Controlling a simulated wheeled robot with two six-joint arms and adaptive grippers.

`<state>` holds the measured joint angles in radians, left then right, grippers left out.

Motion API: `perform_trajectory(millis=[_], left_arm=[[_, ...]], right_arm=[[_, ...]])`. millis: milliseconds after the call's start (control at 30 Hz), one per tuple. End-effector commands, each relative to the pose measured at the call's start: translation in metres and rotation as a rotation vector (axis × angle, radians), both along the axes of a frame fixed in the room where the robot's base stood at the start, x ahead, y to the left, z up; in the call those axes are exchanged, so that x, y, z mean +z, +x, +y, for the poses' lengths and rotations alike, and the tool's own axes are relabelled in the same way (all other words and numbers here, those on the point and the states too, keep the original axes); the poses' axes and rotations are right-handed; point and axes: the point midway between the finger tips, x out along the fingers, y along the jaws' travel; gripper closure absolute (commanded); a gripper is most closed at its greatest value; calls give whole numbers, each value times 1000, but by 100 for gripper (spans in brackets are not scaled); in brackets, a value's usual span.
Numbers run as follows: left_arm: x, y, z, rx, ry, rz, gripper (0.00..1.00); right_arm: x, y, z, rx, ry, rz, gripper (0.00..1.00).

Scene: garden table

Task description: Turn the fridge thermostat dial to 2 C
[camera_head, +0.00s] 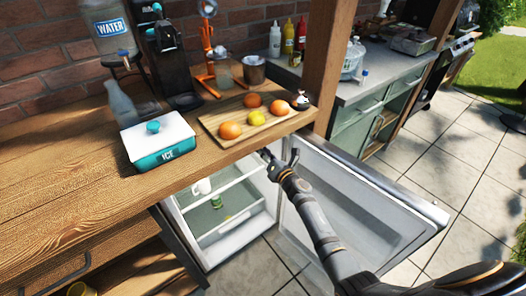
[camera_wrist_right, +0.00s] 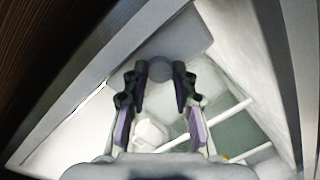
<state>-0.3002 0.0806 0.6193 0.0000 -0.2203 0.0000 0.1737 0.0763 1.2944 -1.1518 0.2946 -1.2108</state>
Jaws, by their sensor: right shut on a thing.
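The small fridge (camera_head: 196,251) stands open under the wooden counter in the head view. The thermostat dial (camera_wrist_right: 160,68) is a round grey disc high inside the fridge in the right wrist view. My right gripper (camera_wrist_right: 159,85) has its two fingers on either side of the dial and is shut on it. In the head view my right gripper (camera_head: 270,156) reaches in at the fridge's upper edge, just below the counter, and the dial is hidden there. No number or mark on the dial is readable. My left gripper is in neither view.
The fridge door (camera_head: 360,205) hangs open to the right, close beside my right arm. A white mug (camera_head: 202,187) and a small green item stand inside the fridge. A fruit board (camera_head: 205,122) and an ice box (camera_head: 159,146) are on the counter above.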

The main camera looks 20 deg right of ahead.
Motion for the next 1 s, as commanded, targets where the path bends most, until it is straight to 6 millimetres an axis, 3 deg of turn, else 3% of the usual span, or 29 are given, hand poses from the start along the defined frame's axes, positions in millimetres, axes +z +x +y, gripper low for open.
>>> perform_trajectory(millis=[367,1000], left_arm=[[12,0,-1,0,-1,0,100],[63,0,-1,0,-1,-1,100]], right_arm=[[3,0,0,-1,97,36,100],[6,0,-1,-1,630,230,100]])
